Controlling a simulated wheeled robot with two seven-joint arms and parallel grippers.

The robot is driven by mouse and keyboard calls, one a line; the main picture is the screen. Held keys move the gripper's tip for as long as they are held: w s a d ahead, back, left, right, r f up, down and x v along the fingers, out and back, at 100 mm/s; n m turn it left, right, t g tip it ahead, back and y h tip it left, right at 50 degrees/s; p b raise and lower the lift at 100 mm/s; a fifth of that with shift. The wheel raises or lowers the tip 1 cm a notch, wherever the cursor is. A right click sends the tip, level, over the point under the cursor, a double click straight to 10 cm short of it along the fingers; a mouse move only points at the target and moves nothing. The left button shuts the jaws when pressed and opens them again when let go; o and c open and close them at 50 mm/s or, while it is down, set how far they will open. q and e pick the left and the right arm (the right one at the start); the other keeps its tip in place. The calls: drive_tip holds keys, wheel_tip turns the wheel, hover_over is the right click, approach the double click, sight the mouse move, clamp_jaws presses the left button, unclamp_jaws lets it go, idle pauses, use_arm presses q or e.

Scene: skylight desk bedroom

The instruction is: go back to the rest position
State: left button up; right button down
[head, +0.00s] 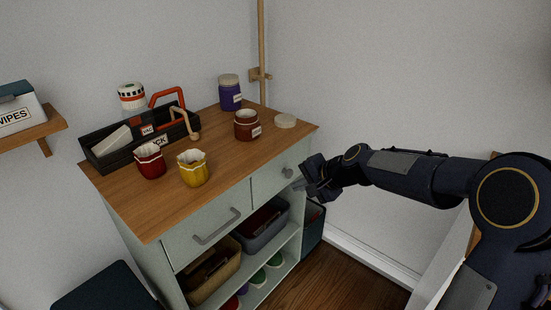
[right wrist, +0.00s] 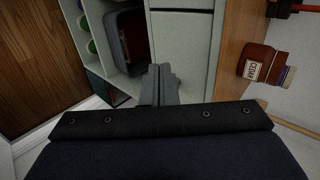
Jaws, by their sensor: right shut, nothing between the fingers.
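My right gripper (head: 314,186) comes in from the right in the head view. It hangs in the air by the right front corner of the dresser (head: 215,218), close to the knob (head: 287,172) of the small right drawer. In the right wrist view its fingers (right wrist: 158,84) are together with nothing between them. They point toward the dresser front, and I cannot tell whether they touch it. My left gripper is not in view.
The wooden top (head: 130,205) holds a black caddy (head: 110,152), a red cup (head: 150,162), a yellow cup (head: 193,170), a brown jar (head: 247,126), a purple jar (head: 230,96) and a pale lid (head: 285,121). Floor (head: 340,280) is clear at right.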

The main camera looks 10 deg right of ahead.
drive_tip(key=s+d+r+n+g, duration=0.1)
drive_tip(key=s+r+n, duration=0.15)
drive_tip(key=s, duration=0.75)
drive_tip(key=s+d+r+n, duration=0.1)
drive_tip(key=s+r+n, duration=0.15)
drive_tip(key=s, duration=0.65)
drive_tip(key=s+f+n+h, duration=0.2)
drive_tip(key=s+f+n, duration=0.25)
drive_tip(key=s, duration=1.05)
wheel_tip(320, 180, up, 13)
drive_tip(key=p, duration=1.3)
drive_tip(key=shift+w+m+g+p, duration=0.15)
drive_tip(key=shift+m+g+p, duration=0.2)
drive_tip(key=shift+g+p, duration=0.05)
